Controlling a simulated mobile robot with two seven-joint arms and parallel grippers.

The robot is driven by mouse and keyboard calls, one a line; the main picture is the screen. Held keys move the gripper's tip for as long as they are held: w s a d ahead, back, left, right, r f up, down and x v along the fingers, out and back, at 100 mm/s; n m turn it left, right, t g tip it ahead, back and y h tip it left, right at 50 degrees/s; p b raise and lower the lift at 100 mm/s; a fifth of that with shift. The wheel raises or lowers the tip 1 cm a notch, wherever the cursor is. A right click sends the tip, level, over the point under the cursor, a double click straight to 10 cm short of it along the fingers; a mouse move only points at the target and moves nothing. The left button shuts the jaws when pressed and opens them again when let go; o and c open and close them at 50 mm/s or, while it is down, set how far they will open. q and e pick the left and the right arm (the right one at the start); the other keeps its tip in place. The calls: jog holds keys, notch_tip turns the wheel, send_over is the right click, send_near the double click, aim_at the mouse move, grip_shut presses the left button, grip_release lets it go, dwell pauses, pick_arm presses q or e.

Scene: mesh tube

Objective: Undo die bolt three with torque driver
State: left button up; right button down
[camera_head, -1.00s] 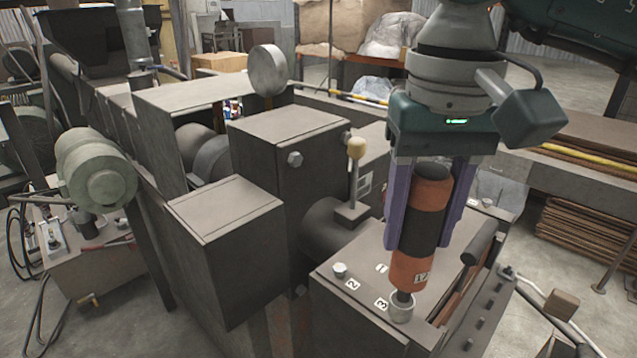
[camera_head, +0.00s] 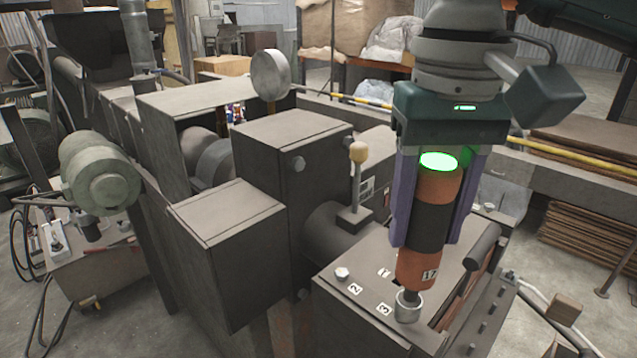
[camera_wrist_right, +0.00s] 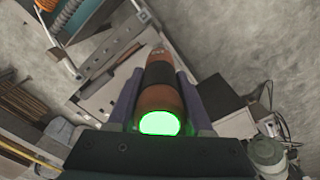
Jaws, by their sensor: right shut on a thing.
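My right gripper (camera_head: 434,205) is shut on the torque driver (camera_head: 432,225), an orange and black cylinder marked 17. The driver is nearly upright, its top end glowing green. The driver also shows between the fingers in the right wrist view (camera_wrist_right: 160,85), green end toward the camera. Its lower tip reaches down to die bolt three (camera_head: 408,306), a round metal head beside the label 3 on the dark die block (camera_head: 345,300). The tip hides part of the bolt, so I cannot tell how deep it sits. Another bolt (camera_head: 342,273) stands by label 2. My left gripper is not in view.
A lever with a tan knob (camera_head: 358,152) stands just behind the die block. A dark machine housing (camera_head: 290,180) fills the middle. A dark cylindrical handle (camera_head: 483,246) lies right of the driver. Open floor shows at far right.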

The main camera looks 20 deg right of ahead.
aim_at(441, 163)
jog(key=shift+w+r+p, duration=0.1)
jog(key=shift+r+p, duration=0.75)
jog(key=shift+r, duration=1.35)
jog(key=shift+d, duration=0.1)
